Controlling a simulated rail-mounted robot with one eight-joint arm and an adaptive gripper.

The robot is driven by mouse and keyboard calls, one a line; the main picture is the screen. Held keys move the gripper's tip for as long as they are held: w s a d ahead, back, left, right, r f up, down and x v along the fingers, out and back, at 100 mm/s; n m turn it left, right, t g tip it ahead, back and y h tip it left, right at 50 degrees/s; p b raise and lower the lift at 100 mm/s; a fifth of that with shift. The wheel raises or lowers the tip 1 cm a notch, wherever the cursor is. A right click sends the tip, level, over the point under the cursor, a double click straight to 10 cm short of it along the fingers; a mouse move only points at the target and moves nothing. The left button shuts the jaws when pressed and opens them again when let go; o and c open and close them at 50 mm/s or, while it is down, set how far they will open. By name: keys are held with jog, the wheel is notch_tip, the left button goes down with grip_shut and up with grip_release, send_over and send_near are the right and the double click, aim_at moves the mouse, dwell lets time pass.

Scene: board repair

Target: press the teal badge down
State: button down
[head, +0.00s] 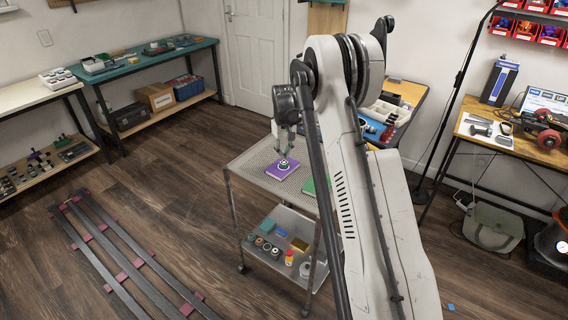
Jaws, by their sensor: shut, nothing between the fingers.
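My gripper (284,153) points down over the perforated top of a metal cart. Its fingers are shut and empty. A purple board (271,171) lies flat on the cart top below the gripper. A small round piece, pale with a dark part, sits on the purple board directly under the fingertips. It is too small to tell whether it is the teal badge, or whether the fingertips touch it. A green board (309,187) lies to the right, partly hidden by my arm.
The cart's lower shelf (272,258) holds several jars, rolls and small boxes. A teal-topped bench (145,58) stands at the back left and a wooden desk (508,139) at the right. Rails (127,260) lie on the floor at the left. The cart top left of the purple board is bare.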

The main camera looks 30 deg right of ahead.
aim_at(284, 162)
jog(key=shift+f+b, duration=1.15)
jog(key=shift+f, duration=0.3)
dwell(0.8)
jog(key=shift+r, duration=0.2)
jog(key=shift+r+p, duration=1.45)
jog(key=shift+r, duration=2.35)
